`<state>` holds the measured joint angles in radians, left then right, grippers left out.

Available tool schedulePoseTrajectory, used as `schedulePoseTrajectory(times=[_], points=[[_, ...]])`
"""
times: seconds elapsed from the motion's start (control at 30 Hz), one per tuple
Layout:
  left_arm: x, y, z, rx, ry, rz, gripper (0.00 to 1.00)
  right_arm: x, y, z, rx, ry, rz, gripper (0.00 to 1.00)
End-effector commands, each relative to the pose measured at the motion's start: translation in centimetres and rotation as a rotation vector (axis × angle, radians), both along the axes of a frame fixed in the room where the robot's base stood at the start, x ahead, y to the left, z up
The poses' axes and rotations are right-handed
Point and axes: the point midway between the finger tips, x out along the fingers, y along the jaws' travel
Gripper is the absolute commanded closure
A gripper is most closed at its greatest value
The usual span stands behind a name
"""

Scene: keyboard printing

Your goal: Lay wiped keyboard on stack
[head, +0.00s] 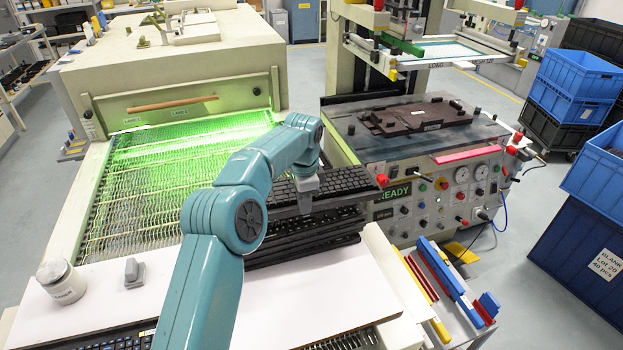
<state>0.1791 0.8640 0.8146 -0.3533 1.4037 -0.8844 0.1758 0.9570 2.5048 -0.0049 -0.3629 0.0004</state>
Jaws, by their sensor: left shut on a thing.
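My left gripper (306,196) is shut on a dark keyboard (345,181), gripping its near long edge. The keyboard lies roughly level, directly over the stack of black keyboards (310,238). I cannot tell whether it touches the top of the stack or hovers just above it. The stack stands on the white table (335,300), its layers slightly uneven. My left arm hides the left end of the held keyboard and part of the stack. My right gripper is not in view.
A white jar (62,281) and a small grey object (134,272) stand on the table at left. Another keyboard (110,340) lies at the bottom left edge. The green-lit conveyor (150,180) is behind, and the printing machine (440,190) with a READY display is at right.

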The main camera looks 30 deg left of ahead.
Motion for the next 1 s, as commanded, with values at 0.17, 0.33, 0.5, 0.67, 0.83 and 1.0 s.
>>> schedulePoseTrajectory(times=[0.17, 0.33, 0.5, 0.67, 0.83, 1.0], points=[[-1.1, 1.4, 1.2, 0.001, -0.001, 0.029, 1.0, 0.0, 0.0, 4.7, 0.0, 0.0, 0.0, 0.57], [-1.4, 2.1, 1.2, 0.003, -0.004, 0.044, 1.0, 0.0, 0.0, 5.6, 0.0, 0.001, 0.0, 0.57], [-1.5, 2.2, 0.5, 0.003, -0.005, 0.047, 1.0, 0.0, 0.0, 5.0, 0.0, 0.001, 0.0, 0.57], [-1.5, 2.2, -0.7, 0.003, -0.005, 0.047, 1.0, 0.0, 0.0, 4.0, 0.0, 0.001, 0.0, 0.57], [-1.5, 2.2, -2.4, 0.003, -0.005, 0.047, 1.0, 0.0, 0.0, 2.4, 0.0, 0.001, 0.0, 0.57], [-1.5, 2.2, -4.0, 0.003, -0.004, 0.047, 1.0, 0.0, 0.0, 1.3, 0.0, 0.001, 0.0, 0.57]])
